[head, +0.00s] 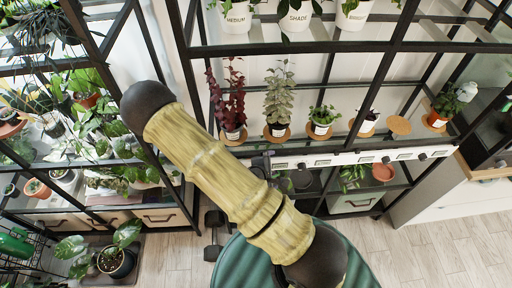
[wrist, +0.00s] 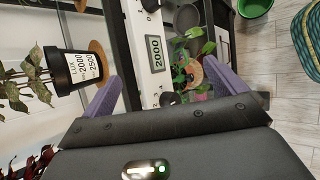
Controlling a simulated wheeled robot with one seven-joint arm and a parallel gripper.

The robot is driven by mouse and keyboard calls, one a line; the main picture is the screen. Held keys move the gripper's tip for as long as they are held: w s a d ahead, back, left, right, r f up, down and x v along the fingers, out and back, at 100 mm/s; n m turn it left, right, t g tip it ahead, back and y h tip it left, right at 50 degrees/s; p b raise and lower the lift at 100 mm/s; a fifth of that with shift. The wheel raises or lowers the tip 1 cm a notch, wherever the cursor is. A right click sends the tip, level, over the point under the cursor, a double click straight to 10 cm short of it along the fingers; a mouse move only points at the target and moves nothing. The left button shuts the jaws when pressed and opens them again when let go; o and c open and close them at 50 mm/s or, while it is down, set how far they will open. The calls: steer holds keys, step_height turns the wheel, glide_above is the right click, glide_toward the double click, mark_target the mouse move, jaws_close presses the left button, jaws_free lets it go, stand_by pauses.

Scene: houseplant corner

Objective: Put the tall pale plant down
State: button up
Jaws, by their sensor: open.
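The tall pale plant (head: 279,92) stands upright in a dark pot with a white label, on a round cork coaster on the middle shelf. In the wrist view its pot (wrist: 84,68) is at the left, against the cork coaster (wrist: 101,60), with its leaves further left. My gripper (wrist: 160,84) is open, its two purple fingers apart and nothing held between them. The pot is outside the fingers, beside the left one; I cannot tell how wide the gap is. In the head view my arm hides most of the gripper, just below the pale plant.
A dark red plant (head: 232,98) stands close left of the pale one, and a small green plant (head: 322,116) stands to its right. A bare cork coaster (head: 398,125) lies further right. A control strip with a display (wrist: 155,53) runs along the shelf's front. Plants stand on the shelf below.

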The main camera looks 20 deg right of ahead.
steer(key=a+r+m+g+y, duration=0.2)
steer(key=a+r+m+y, duration=0.4)
steer(key=a+r+m, duration=0.25)
steer(key=s+d+r+m+y, duration=0.1)
steer(key=s+r+m, duration=0.3)
steer(key=r, duration=0.9)
steer(key=shift+s+d+r+m, duration=0.15)
steer(key=shift+s+d+m, duration=0.05)
steer(key=shift+m, duration=0.15)
